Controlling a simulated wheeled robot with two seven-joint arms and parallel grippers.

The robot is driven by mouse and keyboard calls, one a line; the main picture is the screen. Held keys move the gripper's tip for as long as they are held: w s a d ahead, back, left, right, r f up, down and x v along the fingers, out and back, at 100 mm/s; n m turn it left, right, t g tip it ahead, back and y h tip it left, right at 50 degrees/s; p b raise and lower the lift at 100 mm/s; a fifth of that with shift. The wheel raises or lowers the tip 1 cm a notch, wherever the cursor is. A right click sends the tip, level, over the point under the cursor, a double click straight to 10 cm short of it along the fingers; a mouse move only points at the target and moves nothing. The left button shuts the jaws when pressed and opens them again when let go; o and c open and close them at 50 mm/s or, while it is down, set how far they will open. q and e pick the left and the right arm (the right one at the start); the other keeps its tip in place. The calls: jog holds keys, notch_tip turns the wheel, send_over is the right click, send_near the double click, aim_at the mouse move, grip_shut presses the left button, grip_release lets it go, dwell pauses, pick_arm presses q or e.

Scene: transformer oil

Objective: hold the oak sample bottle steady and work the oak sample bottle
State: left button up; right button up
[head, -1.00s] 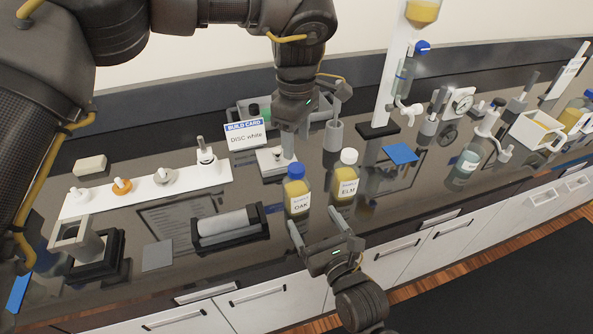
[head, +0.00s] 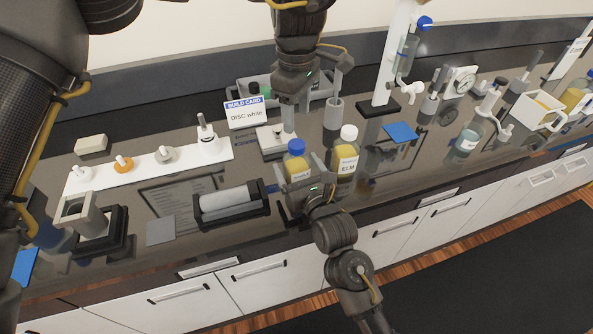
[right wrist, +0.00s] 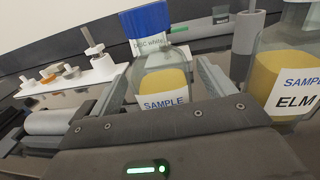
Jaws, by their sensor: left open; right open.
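The oak sample bottle (head: 297,162), with a blue cap and yellow oil, stands upright on the dark bench. In the right wrist view the oak bottle (right wrist: 163,80) is between my right fingers, its lower part hidden by the gripper body. My right gripper (head: 299,172) is open, low at the bench front, one finger on each side of the bottle; I cannot tell whether either touches it. My left gripper (head: 311,104) is open and empty, pointing down above and behind the oak bottle.
The white-capped ELM bottle (head: 346,166) stands close right of the oak bottle. A roller in a black cradle (head: 231,205) lies to the left. The build card (head: 245,113) stands behind.

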aim_at(296, 143)
pick_arm(q)
jog(key=shift+s, duration=0.1)
pick_arm(e)
jog(key=shift+w+a+r, duration=0.1)
jog(key=shift+w, duration=0.15)
pick_arm(q)
jog(key=shift+w+f, duration=0.2)
jog(key=shift+w, duration=0.2)
pick_arm(e)
jog(key=shift+w+f, duration=0.2)
jog(key=shift+w, duration=0.2)
pick_arm(q)
jog(key=shift+s+r, duration=0.15)
jog(key=shift+s, duration=0.1)
pick_arm(e)
jog(key=shift+s+r, duration=0.1)
jog(key=shift+s, duration=0.1)
jog(key=c, duration=1.7)
pick_arm(q)
jog(key=m, duration=0.4)
jog(key=shift+w+m, duration=0.1)
jog(key=shift+m, duration=0.2)
pick_arm(e)
grip_shut()
pick_arm(q)
jog(key=shift+f, duration=4.1)
pick_arm(e)
jog(key=shift+f, duration=0.2)
pick_arm(q)
jog(key=c, duration=1)
